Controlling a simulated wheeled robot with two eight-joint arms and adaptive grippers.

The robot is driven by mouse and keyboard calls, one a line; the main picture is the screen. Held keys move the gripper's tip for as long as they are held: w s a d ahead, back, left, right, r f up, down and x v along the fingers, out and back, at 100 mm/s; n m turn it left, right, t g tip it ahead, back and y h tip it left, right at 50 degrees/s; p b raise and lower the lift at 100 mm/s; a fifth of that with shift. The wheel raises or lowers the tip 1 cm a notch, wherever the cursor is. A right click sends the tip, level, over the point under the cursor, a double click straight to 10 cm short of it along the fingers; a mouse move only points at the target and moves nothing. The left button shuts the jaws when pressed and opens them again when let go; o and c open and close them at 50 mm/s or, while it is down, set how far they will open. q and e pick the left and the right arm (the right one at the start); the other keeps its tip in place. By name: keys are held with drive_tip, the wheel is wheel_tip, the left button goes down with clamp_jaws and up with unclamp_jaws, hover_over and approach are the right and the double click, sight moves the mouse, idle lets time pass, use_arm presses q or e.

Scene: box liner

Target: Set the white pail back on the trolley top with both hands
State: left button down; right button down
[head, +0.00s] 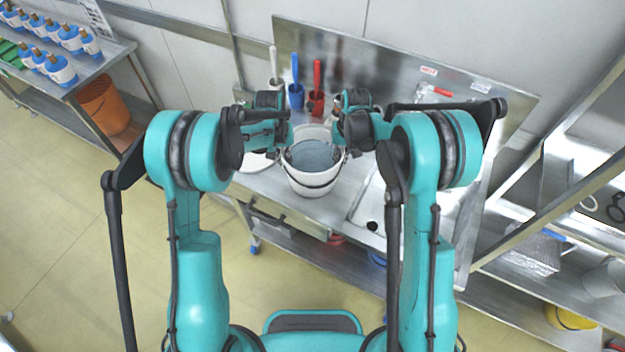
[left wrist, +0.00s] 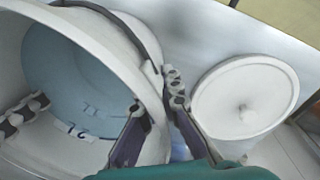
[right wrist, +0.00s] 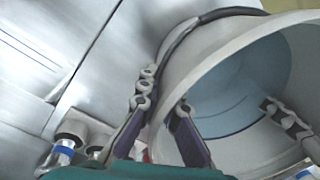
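The white pail (head: 314,184) is upright in the middle of the head view, with a blue-grey inside and a dark handle band. It stands over the steel trolley top (head: 285,202); I cannot tell whether its base touches. My left gripper (left wrist: 157,105) has one finger inside the pail and one outside, shut on the rim. My right gripper (right wrist: 161,108) is shut on the opposite side of the rim in the same way. In the head view the arms partly hide both grippers. The pail wall also shows in the right wrist view (right wrist: 185,62).
A white round lid-like piece (left wrist: 245,95) lies left of the pail. Blue (head: 296,96) and red (head: 316,103) brushes stand behind it. A sink (head: 372,205) is to its right. A bottle rack stands far left and shelves stand at the right.

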use_arm(q)
drive_tip(key=shift+f, duration=0.35)
use_arm(e)
drive_tip(key=shift+f, duration=0.35)
use_arm(q)
drive_tip(key=c, duration=1.7)
unclamp_jaws()
drive_tip(key=shift+r, duration=0.15)
drive_tip(key=shift+c, duration=0.2)
use_arm(e)
drive_tip(key=c, duration=1.7)
unclamp_jaws()
drive_tip(key=shift+r, duration=0.15)
drive_tip(key=shift+c, duration=0.2)
use_arm(q)
drive_tip(key=shift+s, duration=0.1)
use_arm(e)
drive_tip(key=shift+s+r, duration=0.1)
use_arm(q)
drive_tip(key=shift+r, duration=0.15)
drive_tip(key=shift+r, duration=0.3)
drive_tip(key=r, duration=0.7)
drive_tip(key=a+r, duration=0.1)
drive_tip(key=r, duration=0.3)
use_arm(e)
drive_tip(key=r, duration=0.8)
drive_tip(key=d+r, duration=0.1)
drive_tip(key=r, duration=0.3)
